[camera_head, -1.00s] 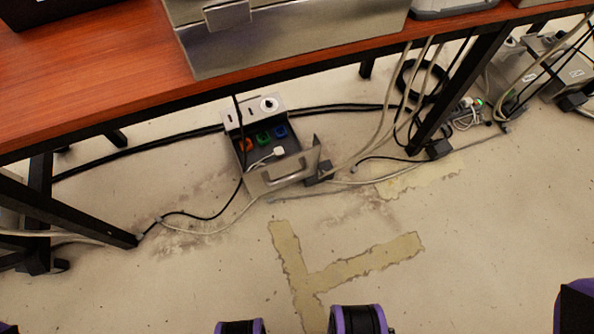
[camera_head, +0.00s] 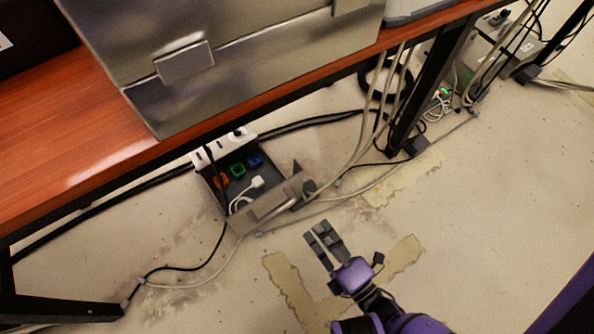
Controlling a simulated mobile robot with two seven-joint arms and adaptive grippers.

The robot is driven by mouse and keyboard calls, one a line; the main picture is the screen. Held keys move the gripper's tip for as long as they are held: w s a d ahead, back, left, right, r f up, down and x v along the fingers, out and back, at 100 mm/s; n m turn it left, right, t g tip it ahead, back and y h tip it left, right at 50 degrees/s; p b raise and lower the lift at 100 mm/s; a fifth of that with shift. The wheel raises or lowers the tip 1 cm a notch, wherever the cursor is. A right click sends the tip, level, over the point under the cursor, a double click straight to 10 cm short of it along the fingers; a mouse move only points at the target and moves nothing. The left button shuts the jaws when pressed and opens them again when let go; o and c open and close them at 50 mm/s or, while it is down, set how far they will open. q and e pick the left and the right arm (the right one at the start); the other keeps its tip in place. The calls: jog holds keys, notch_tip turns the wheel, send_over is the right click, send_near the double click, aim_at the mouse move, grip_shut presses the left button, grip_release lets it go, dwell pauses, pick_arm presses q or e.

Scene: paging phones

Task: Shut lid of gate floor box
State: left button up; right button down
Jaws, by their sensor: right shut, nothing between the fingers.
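The floor box (camera_head: 212,191) stands on the floor under the table's front edge. Its lid (camera_head: 270,204), a grey metal flap with a handle, stands open at the box's front side. Inside the box are orange, green and blue sockets and a white plug (camera_head: 257,183). My right gripper (camera_head: 318,232) is shut and empty, over the floor to the right of and nearer than the lid, apart from it. My left gripper is not in view.
The wooden table (camera_head: 90,150) with a metal case (camera_head: 225,55) overhangs the box's back. Black and pale cables run along the floor and out of the box. A dark table leg (camera_head: 425,95) stands at the right. The floor in front is clear, with yellow tape marks (camera_head: 290,290).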

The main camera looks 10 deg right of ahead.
jog(key=b, duration=0.1)
send_near(283, 184)
jog(key=x, duration=0.2)
jog(key=b+x, duration=0.1)
jog(key=x, duration=0.1)
jog(key=b+x, duration=0.1)
jog(key=x, duration=0.1)
jog(key=shift+w+a+f, duration=0.1)
jog(key=shift+w+f, duration=0.2)
jog(key=shift+f, duration=0.1)
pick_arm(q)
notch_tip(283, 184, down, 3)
pick_arm(e)
jog(key=shift+w, duration=0.1)
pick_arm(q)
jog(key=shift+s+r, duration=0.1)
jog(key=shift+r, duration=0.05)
pick_arm(e)
jog(key=shift+w+r, duration=0.1)
jog(key=shift+r, duration=0.05)
